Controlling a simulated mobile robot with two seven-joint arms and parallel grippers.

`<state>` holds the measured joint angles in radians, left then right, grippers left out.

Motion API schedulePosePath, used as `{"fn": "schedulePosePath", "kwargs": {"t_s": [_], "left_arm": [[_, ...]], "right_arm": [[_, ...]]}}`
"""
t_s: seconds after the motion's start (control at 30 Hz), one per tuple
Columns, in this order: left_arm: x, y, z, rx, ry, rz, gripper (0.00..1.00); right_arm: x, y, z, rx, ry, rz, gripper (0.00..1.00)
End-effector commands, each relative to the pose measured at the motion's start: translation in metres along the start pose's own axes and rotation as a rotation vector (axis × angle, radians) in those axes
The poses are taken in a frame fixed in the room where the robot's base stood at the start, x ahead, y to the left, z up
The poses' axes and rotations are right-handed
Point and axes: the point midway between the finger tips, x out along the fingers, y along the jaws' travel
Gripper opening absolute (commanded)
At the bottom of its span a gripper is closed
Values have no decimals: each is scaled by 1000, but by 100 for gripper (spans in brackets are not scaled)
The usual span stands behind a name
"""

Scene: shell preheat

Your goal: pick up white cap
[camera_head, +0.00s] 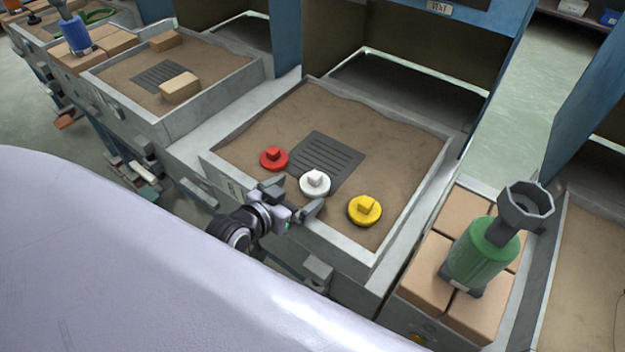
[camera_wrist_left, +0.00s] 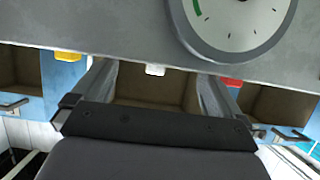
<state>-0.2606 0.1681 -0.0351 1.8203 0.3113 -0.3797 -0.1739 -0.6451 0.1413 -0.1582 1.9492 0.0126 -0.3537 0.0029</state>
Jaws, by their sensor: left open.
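The white cap (camera_head: 315,183), a round disc with a small block on top, lies near the front of the sand tray (camera_head: 405,118), by the corner of a dark slotted grate. My left gripper (camera_head: 297,196) is open and empty at the tray's front edge, just in front of the white cap, its fingers pointing towards it. In the left wrist view the white cap (camera_wrist_left: 155,70) shows only as a small block between the two spread fingers, its rest hidden by a grey surface. My right gripper is not in view.
A red cap (camera_head: 273,159) lies left of the white cap and a yellow cap (camera_head: 364,210) right of it, both close to the gripper. The grate (camera_head: 325,157) lies behind. A green bottle-like object (camera_head: 482,252) stands on tan blocks at right. The tray's back is clear.

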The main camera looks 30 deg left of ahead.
Motion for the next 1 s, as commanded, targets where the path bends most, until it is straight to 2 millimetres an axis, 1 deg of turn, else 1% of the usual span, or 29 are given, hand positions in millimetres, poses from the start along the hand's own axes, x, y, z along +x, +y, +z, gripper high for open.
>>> {"fn": "schedulePosePath", "kwargs": {"t_s": [0.03, 0.27, 0.4, 0.5, 0.63, 0.87, 0.9, 0.97, 1.0], "left_arm": [[5, 0, -1, -1, 2, 1, 100], [24, 1, -5, -2, 3, 1, 100], [43, 2, -9, -4, 3, 2, 100], [55, 2, -8, -2, 2, 1, 100], [62, 2, -8, -3, 3, 1, 100], [64, 2, -8, -2, 2, 1, 100], [64, 2, -8, -2, 2, 1, 97], [63, 2, -8, -2, 2, 1, 77], [63, 1, -8, -2, 2, 1, 64]], "right_arm": [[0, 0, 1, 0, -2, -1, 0], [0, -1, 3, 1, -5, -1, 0], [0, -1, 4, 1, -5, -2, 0], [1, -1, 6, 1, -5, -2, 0], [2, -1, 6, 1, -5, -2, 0], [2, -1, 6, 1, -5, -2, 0], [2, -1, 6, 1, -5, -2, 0], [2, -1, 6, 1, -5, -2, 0], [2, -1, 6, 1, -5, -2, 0]]}}
